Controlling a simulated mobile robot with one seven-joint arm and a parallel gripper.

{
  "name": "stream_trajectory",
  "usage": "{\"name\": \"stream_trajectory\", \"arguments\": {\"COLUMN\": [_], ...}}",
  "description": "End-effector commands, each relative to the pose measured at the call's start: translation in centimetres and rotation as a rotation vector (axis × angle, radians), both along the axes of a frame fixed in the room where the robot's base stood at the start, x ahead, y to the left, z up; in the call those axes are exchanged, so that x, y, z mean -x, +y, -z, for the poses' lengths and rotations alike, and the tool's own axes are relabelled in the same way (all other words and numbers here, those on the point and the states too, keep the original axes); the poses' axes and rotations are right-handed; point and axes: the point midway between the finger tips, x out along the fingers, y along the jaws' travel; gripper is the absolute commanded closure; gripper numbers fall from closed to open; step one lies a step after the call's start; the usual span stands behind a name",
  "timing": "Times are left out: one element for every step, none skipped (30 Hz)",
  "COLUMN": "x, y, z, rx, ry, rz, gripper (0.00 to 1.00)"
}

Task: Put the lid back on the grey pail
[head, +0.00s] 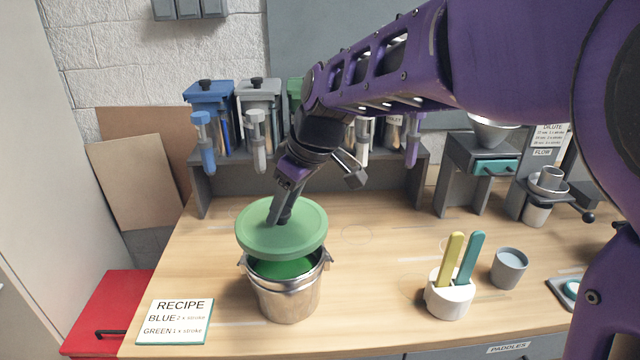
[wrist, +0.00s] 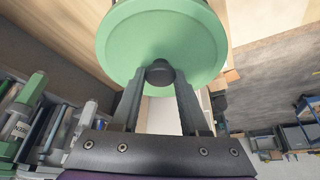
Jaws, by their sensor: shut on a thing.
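The grey metal pail (head: 288,298) stands upright on the bench, left of centre in the head view. Green paint (head: 283,268) shows inside it through the gap under the lid's near edge. The round green lid (head: 255,232) is over the pail, slightly left and towards the back; its near edge is above the rim, and I cannot tell whether its far side touches. My gripper (head: 279,217) is shut on the lid's dark knob. In the wrist view the two fingers (wrist: 160,88) pinch the knob (wrist: 160,73), with the lid (wrist: 160,35) beyond.
A recipe card (head: 176,321) lies left of the pail. A white holder (head: 449,296) with a yellow and a teal paddle and a grey cup (head: 509,268) stand to the right. A rack (head: 205,188) of coloured dispensers stands behind. The bench between pail and holder is clear.

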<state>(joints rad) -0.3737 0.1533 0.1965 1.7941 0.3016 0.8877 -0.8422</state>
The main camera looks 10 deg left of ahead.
Motion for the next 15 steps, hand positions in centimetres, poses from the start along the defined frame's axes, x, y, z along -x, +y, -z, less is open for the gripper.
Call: {"name": "stream_trajectory", "arguments": {"x": [0.0, 0.0, 0.0, 0.0, 0.0, 0.0, 0.0, 0.0, 0.0, 0.0, 0.0, 0.0, 0.0, 0.0, 0.0], "y": [0.0, 0.0, 0.0, 0.0, 0.0, 0.0, 0.0, 0.0, 0.0, 0.0, 0.0, 0.0, 0.0, 0.0, 0.0], "z": [0.5, 0.7, 1.1, 1.3, 1.6, 2.0, 2.4, 2.7, 3.1, 3.4, 3.7, 4.1, 4.4, 4.7, 5.0], "rx": [0.000, 0.000, 0.000, 0.001, 0.001, 0.001, 0.001, 0.001, 0.001, 0.001, 0.001, 0.000, 0.000, 0.000, 0.000], "ry": [0.000, 0.000, 0.000, 0.000, 0.001, 0.001, 0.001, 0.001, 0.001, 0.001, 0.000, 0.000, 0.000, -0.001, -0.001], "rz": [0.000, 0.000, 0.000, 0.000, 0.000, 0.000, -0.001, -0.001, -0.001, -0.001, -0.001, -0.001, -0.001, -0.001, 0.000], "gripper": [1.00, 1.00, 1.00, 1.00, 1.00, 1.00, 1.00, 1.00, 1.00, 1.00, 1.00, 1.00, 1.00, 1.00, 1.00]}}
